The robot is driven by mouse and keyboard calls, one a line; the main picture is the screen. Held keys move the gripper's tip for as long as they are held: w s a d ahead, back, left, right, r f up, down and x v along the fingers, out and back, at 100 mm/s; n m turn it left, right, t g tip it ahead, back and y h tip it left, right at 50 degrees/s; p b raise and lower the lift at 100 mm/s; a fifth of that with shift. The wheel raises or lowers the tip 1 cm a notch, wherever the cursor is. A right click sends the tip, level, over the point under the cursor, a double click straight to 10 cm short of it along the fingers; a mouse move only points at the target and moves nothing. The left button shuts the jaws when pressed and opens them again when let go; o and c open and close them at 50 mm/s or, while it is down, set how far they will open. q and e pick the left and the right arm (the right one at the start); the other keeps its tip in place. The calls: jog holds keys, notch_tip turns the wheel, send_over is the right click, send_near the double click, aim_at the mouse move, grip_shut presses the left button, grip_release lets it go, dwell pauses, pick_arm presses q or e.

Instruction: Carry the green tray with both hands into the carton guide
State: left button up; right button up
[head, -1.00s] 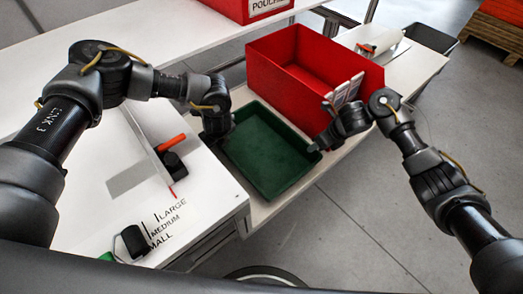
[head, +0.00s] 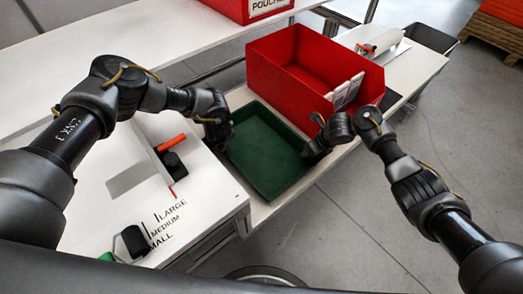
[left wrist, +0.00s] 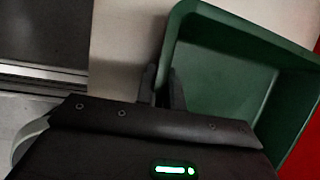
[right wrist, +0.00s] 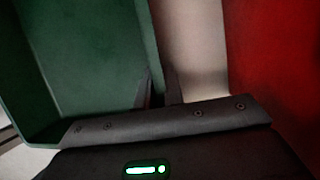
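The green tray (head: 262,150) lies empty and level on a low white surface, beside the red open box. My left gripper (head: 218,132) is at its left wall. In the left wrist view its fingers (left wrist: 161,88) stand close on either side of that wall, seemingly shut on it. My right gripper (head: 312,153) is at the tray's right wall. In the right wrist view its fingers (right wrist: 160,88) also stand close on both sides of the wall, seemingly shut on it. The fingertips are partly hidden. I cannot tell which thing is the carton guide.
The red open box (head: 288,62) stands just behind the tray, with white slats (head: 347,91) at its right side. A white table at left bears black and orange items (head: 172,150) and size labels (head: 168,220). Another red box (head: 250,8) is at the back. Grey floor lies at right.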

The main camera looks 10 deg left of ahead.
pick_arm(q)
grip_shut()
pick_arm(e)
grip_shut()
pick_arm(q)
jog(key=shift+r, duration=0.15)
pick_arm(e)
jog(key=shift+r, duration=0.15)
